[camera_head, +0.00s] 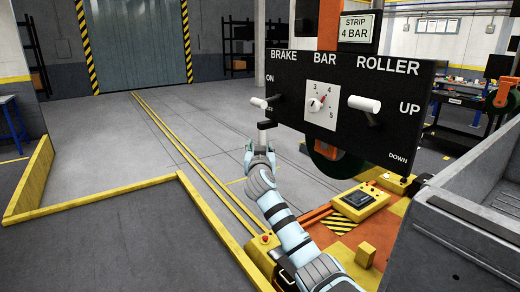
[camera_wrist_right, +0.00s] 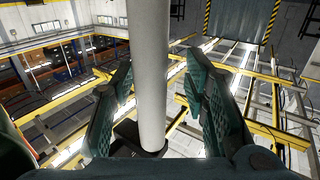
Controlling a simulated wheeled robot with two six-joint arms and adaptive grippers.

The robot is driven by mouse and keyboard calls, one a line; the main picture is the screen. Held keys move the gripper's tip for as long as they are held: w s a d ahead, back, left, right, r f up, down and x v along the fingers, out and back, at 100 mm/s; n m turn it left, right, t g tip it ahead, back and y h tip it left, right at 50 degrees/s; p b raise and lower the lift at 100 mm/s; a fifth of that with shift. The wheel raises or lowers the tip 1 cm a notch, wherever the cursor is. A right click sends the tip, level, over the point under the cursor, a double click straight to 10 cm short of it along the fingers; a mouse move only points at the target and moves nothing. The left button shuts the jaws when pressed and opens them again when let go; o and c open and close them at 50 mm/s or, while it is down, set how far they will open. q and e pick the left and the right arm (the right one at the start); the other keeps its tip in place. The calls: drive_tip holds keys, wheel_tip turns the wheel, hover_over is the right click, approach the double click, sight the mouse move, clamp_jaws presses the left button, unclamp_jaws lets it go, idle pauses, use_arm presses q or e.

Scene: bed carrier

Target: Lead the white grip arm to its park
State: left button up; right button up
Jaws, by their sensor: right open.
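My right gripper (camera_head: 260,147) is in front of the black panel, below its BRAKE lever. In the right wrist view the gripper's (camera_wrist_right: 158,66) green fingers are open, one on each side of a pale round bar (camera_wrist_right: 152,70). I see a gap on both sides. The bar's near end has a dark piece beside it. I cannot tell for sure which part this bar is in the head view. The panel carries a short white BRAKE grip (camera_head: 259,102), near OFF, and a larger white ROLLER grip (camera_head: 364,103), nearer UP. My left gripper is out of view.
The black panel (camera_head: 345,133) has a BAR dial (camera_head: 320,100). A sign (camera_head: 357,28) above reads STRIP 4 BAR. A grey bin (camera_head: 470,200) stands close at right. A yellow-edged low barrier (camera_head: 95,190) is at left. Open floor lies behind.

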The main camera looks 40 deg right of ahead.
drive_tip(key=shift+s+a, duration=0.25)
drive_tip(key=shift+s, duration=0.2)
drive_tip(key=v, duration=1.1)
drive_tip(key=shift+a+r, duration=0.1)
